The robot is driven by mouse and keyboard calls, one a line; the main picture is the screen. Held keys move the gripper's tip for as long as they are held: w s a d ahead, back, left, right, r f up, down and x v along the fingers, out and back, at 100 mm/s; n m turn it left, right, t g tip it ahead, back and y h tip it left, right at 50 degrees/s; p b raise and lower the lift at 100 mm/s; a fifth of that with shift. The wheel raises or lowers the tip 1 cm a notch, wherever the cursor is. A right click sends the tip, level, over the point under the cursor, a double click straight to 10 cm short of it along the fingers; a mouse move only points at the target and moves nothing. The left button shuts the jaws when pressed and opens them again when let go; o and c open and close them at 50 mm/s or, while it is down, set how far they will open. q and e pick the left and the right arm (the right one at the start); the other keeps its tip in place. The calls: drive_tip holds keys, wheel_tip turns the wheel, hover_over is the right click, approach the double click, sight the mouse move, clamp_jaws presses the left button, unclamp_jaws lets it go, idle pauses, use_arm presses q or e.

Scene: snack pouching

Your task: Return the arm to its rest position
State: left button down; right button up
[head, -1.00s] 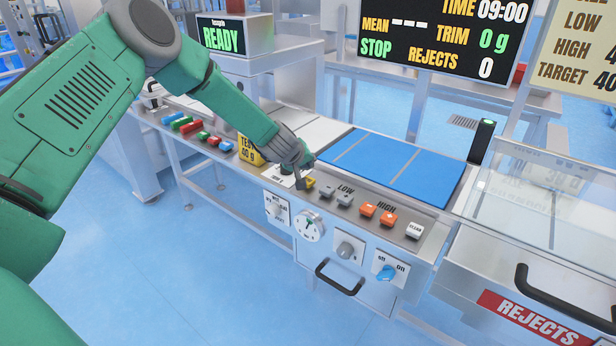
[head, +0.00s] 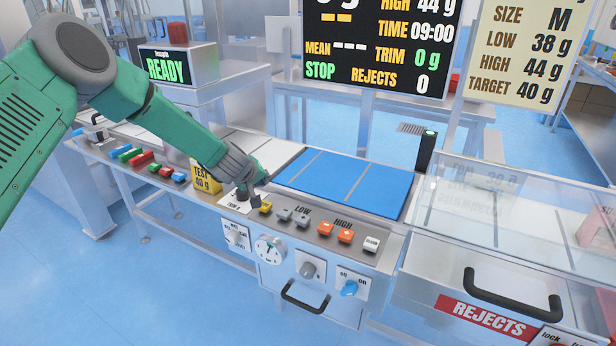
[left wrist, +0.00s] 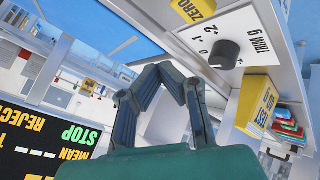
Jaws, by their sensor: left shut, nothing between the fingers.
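My left gripper (head: 252,198) is shut and empty. In the head view it is over the console by the trim plate (head: 236,203) and the yellow zero button (head: 265,207). In the left wrist view the gripper's fingertips (left wrist: 165,72) meet, and the trim knob (left wrist: 224,54) shows apart from them to the upper right. My green left arm comes in from the left in the head view. My right gripper is not in view.
The console carries grey LOW buttons (head: 292,216), orange HIGH buttons (head: 337,233) and a white button (head: 371,244). A yellow test weight (head: 204,179) stands beside the gripper. A blue belt (head: 345,182) lies behind. A clear cover (head: 520,220) is at right.

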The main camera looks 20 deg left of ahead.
use_arm(q)
drive_tip(key=s+d+f+m, duration=0.1)
drive_tip(key=s+d+f, duration=0.1)
drive_tip(key=s+d+f+g, duration=0.1)
drive_tip(key=s+d+f, duration=0.1)
drive_tip(key=s+f, duration=0.1)
drive_tip(key=s+d+f+m+g, duration=0.1)
drive_tip(key=s+d+f, duration=0.1)
drive_tip(key=s+f, duration=0.1)
drive_tip(key=shift+s+d+f+m+h, duration=0.1)
drive_tip(key=shift+d+f+m+h, duration=0.05)
drive_tip(key=shift+d+m+h, duration=0.2)
drive_tip(key=s+d+f+m+g, duration=0.1)
drive_tip(key=s+d+f+m, duration=0.15)
drive_tip(key=s, duration=0.55)
drive_tip(key=s+d+f+m+g, duration=0.1)
drive_tip(key=s+d+f+g, duration=0.2)
drive_tip(key=s, duration=0.4)
drive_tip(key=s+d+f+m, duration=0.2)
drive_tip(key=s+f, duration=0.2)
drive_tip(key=s, duration=0.4)
drive_tip(key=s+m+g+b, duration=0.1)
drive_tip(key=s+m+g, duration=0.1)
drive_tip(key=s, duration=1.5)
drive_tip(key=shift+s+d+r+m+g, duration=0.15)
drive_tip(key=shift+d+r+m+g, duration=0.15)
drive_tip(key=shift+m, duration=0.1)
drive_tip(key=shift+f+h, duration=0.1)
drive_tip(key=shift+h, duration=0.15)
